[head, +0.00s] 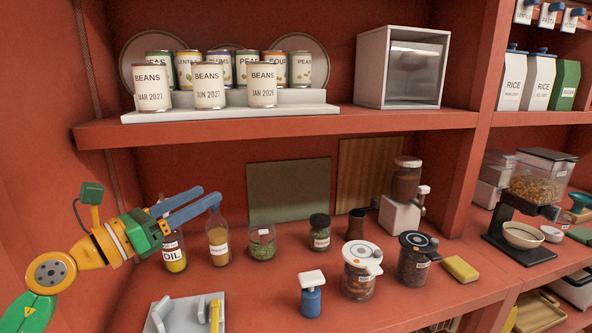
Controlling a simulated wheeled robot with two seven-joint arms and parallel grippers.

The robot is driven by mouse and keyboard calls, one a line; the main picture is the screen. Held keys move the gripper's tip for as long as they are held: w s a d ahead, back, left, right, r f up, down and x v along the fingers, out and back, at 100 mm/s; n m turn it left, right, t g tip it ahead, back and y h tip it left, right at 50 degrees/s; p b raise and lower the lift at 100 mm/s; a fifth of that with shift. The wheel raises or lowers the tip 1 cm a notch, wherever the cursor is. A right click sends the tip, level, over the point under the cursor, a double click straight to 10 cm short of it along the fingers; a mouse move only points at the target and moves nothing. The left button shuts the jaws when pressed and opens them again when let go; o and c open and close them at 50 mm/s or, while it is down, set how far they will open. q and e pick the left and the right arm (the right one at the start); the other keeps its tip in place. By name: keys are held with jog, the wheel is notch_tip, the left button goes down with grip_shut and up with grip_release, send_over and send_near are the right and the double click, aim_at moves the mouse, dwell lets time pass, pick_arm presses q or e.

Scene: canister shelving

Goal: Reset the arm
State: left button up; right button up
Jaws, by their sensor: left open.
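My left gripper (203,201) shows in the head view at the lower left, with its arm coming in from the left edge. Its two blue fingers point right and are parted, with nothing held between them. The fingers are in front of the oil bottle (174,256) and a second bottle with amber contents (219,247), and hide their upper parts. I cannot tell whether they touch. The gripper is below the upper shelf with the cans. My right gripper is not in view.
The upper shelf (400,120) carries bean cans (209,87) on a white riser and a grey box (371,68). The lower counter (270,300) holds jars, a blue-bodied dispenser (311,300), a grinder (401,215) and a yellow sponge (460,269). The space right of the fingertips, above the jars, is free.

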pick_arm(q)
jog(key=s+a+f+n+y, duration=0.2)
jog(key=f+n+y, duration=0.3)
jog(key=f+n, duration=0.5)
jog(key=s+a+f+n+y, duration=0.2)
jog(key=f+n+y, duration=0.4)
jog(key=n, duration=0.7)
jog(key=s+a+f+n+y, duration=0.25)
jog(key=f+n+y, duration=0.25)
jog(key=f+n, duration=0.5)
jog(key=s+d+f+n+g+h, duration=0.2)
jog(key=s+d+f+n+g, duration=0.15)
jog(key=s+f+g, duration=0.55)
jog(key=s+d+f+n+g+h, duration=0.15)
jog(key=s+d+f+n, duration=0.35)
jog(key=s, duration=0.8)
jog(key=s+a+f+m+g, duration=0.1)
jog(key=s+f, duration=0.1)
jog(key=f, duration=0.7)
jog(key=s+a+f+g, duration=0.1)
jog(key=f, duration=0.9)
jog(key=s+a+f+g, duration=0.1)
jog(key=s+f, duration=0.8)
jog(key=s, duration=0.2)
jog(key=shift+s+a, duration=0.2)
jog(key=shift+s, duration=0.15)
